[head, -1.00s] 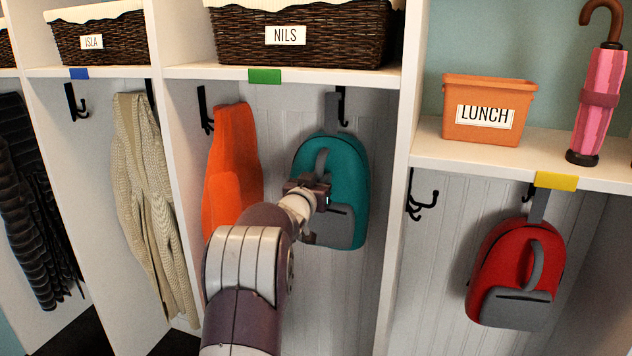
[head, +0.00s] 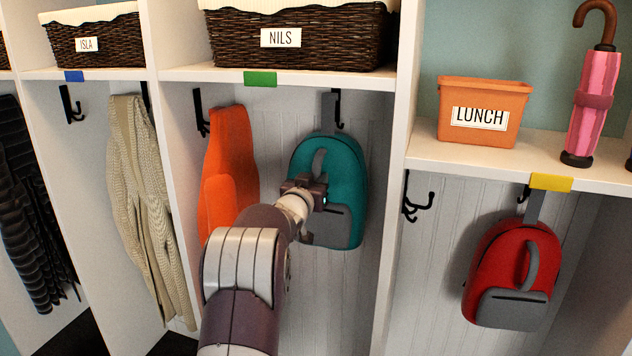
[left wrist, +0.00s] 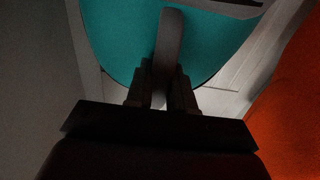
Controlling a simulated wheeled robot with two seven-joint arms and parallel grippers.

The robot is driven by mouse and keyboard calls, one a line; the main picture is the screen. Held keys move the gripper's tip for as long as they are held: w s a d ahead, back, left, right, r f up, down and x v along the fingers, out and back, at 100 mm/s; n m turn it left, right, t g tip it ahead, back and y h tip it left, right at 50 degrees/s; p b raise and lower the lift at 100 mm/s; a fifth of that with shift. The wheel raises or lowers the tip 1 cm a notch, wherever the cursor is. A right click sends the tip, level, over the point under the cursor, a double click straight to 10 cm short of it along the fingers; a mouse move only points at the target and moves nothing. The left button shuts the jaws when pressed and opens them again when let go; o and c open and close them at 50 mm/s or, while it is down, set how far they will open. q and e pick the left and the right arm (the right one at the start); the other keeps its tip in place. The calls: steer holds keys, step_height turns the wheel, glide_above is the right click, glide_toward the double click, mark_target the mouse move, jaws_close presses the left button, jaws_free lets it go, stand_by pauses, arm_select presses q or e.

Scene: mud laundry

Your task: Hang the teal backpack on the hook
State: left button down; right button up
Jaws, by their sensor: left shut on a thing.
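The teal backpack (head: 345,180) with a grey front pocket is upright in the cubby under the NILS basket. Its grey top loop (head: 328,106) is up beside the black hook (head: 338,112); I cannot tell whether the loop is over the hook or only in front of it. My left gripper (head: 312,194) is at the front of the backpack. In the left wrist view, the fingers (left wrist: 162,88) are shut on the backpack's grey front handle (left wrist: 169,40), with the teal fabric behind. My right gripper is in no view.
An orange garment (head: 228,170) hangs just left of the backpack, near another hook (head: 200,112). The cubby's right divider (head: 392,200) is close on the right. A red backpack (head: 513,270) hangs in the right cubby. The shelf edge (head: 300,80) with a green tag is above.

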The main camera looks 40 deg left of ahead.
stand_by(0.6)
arm_select(q)
steer(key=shift+f+b, duration=0.45)
steer(key=shift+b, duration=0.1)
steer(key=shift+f, duration=0.15)
stand_by(0.5)
